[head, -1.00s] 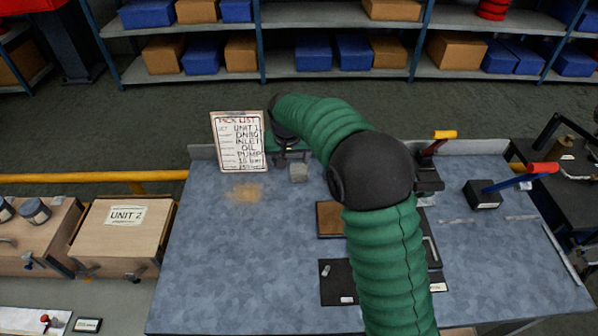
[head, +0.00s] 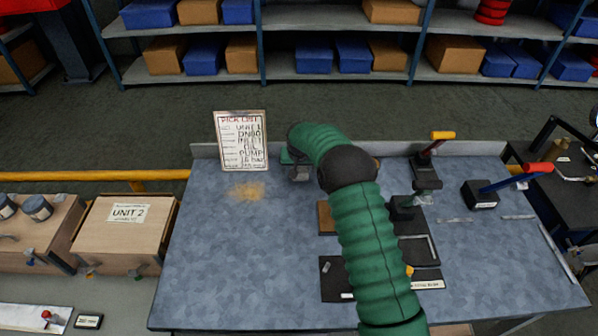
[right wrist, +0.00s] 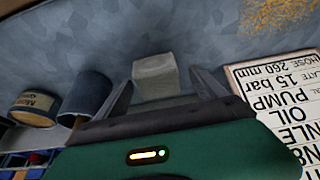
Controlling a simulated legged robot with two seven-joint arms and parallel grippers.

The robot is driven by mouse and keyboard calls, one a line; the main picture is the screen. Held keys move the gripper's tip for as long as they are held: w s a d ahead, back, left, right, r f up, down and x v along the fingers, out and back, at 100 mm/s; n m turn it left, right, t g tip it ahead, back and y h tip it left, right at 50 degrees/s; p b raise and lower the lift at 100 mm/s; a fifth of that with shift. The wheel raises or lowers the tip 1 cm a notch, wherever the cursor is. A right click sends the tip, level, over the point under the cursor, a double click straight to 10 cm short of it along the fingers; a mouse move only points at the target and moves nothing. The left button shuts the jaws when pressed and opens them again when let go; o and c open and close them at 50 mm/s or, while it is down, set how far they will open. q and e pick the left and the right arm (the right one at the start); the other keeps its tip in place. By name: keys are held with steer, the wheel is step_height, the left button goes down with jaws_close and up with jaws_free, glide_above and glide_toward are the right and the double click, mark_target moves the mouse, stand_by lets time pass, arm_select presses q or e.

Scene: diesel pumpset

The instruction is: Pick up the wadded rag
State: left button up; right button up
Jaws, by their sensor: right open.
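A small pale grey, block-like wad (right wrist: 155,72), which looks like the rag, lies on the blue-grey bench top (head: 220,260). In the right wrist view it sits between and just beyond the fingertips of my right gripper (right wrist: 161,77). The fingers are apart, with a gap visible on the right side; contact on the left is unclear. In the head view my right gripper (head: 297,172) is low near the bench's back edge and mostly covers the wad. My left gripper is not in view.
A pick list board (head: 240,141) stands just left of the gripper in the head view. A tan crumb-like patch (head: 246,191) lies in front of it. Dark cans (right wrist: 88,98) show in the wrist view. A yellow-handled clamp (head: 428,160) stands right. The bench's left front is clear.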

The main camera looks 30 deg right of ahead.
steer(key=shift+w+d+f, duration=0.2)
steer(key=shift+w+f, duration=0.05)
steer(key=shift+f, duration=0.2)
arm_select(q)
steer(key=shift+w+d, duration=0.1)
arm_select(e)
steer(key=shift+d, duration=0.1)
steer(key=shift+s+d, duration=0.1)
steer(key=c, duration=1.4)
steer(key=shift+c, duration=0.2)
